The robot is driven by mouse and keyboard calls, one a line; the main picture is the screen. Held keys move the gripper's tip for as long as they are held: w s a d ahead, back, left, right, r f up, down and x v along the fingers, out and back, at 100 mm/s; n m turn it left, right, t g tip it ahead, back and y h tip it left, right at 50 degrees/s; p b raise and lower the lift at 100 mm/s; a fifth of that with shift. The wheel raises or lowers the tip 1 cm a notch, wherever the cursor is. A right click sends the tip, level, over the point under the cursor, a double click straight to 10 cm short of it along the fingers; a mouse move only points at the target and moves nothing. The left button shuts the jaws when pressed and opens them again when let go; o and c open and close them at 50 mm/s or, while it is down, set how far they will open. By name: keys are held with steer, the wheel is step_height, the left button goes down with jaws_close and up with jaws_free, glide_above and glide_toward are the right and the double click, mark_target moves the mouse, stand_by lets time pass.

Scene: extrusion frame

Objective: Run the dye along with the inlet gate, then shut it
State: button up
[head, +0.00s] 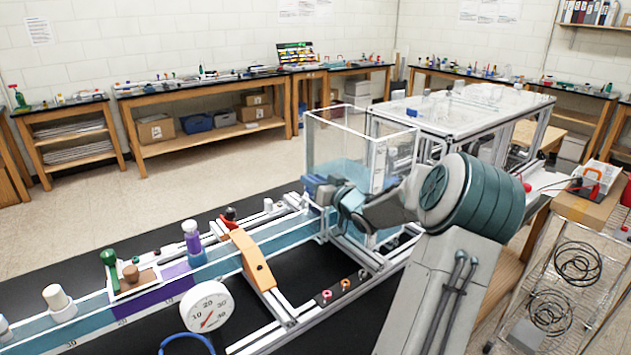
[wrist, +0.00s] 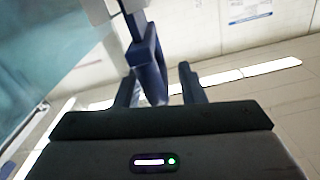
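The inlet gate's dark blue loop handle (wrist: 150,62) hangs between my gripper's two fingers (wrist: 158,84) in the wrist view. The left finger is close to the handle; a gap shows before the right finger, so the gripper looks open around it. In the head view my gripper (head: 342,196) is at a blue block (head: 320,187) by the clear inlet tank (head: 340,140) and hides part of it. Purple dye (head: 165,288) colours a stretch of the pale blue water channel (head: 225,266). A purple bottle (head: 193,243) with a white cap stands beside the channel.
An orange arched piece (head: 251,258) straddles the channel. A white dial (head: 205,306) with a red needle stands in front. A tray (head: 133,284) holds a green-handled item and a brown item. A wire rack (head: 556,290) stands at right. Open floor lies behind the flume.

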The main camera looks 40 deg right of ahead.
jaws_close()
steer(key=shift+f+b, duration=0.5)
steer(key=shift+f, duration=0.6)
jaws_free()
steer(key=s+b, duration=0.1)
steer(key=s, duration=1.3)
